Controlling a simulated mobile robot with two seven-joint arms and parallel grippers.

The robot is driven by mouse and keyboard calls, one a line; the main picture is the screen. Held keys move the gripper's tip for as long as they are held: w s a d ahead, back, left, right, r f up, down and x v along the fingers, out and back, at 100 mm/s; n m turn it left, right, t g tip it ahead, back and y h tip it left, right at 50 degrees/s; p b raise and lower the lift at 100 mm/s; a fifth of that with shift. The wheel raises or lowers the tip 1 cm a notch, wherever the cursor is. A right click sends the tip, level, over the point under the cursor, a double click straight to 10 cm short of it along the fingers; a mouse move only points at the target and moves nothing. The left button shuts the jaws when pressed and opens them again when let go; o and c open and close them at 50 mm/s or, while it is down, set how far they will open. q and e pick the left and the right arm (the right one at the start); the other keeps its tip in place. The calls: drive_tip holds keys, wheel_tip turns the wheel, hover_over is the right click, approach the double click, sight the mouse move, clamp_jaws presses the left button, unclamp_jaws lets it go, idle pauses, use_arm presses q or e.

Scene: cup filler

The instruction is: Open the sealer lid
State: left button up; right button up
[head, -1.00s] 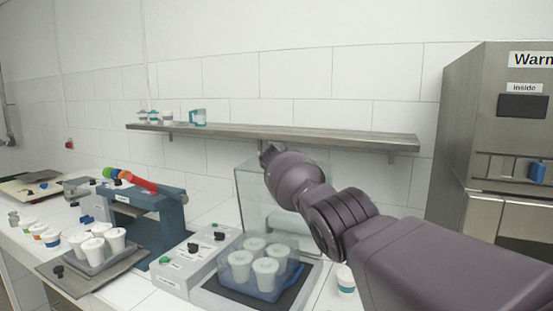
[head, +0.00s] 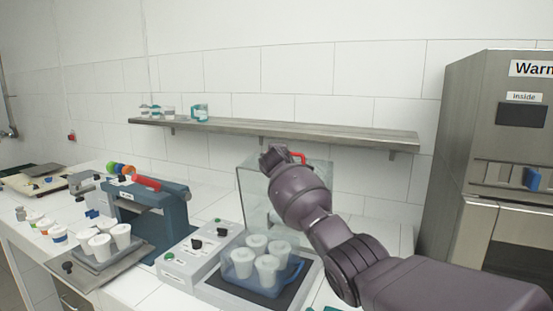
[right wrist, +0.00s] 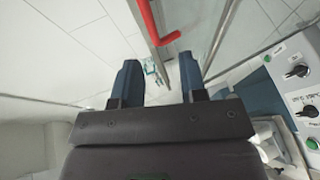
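The sealer is a grey box (head: 191,262) with knobs and a green button. Its clear lid (head: 252,195) stands upright behind the black bed, with a red handle (head: 299,156) at its top. A blue tray (head: 239,272) of white cups sits on the bed, apparently uncovered. My right gripper (head: 274,152) is at the lid's top edge, just left of the handle, its fingers partly hidden. In the right wrist view its two fingers (right wrist: 160,75) are apart with nothing between them. The red handle (right wrist: 157,28) lies beyond the fingertips. My left gripper is out of view.
A wall shelf (head: 270,132) with small cups runs behind my right arm. A teal machine (head: 150,215) with a red handle stands left of the sealer, with a tray of white cups in front. A tall steel warmer (head: 460,130) stands at the right.

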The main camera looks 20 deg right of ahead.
drive_tip(key=v, duration=0.6)
drive_tip(key=shift+b, duration=0.3)
drive_tip(key=shift+s, duration=0.1)
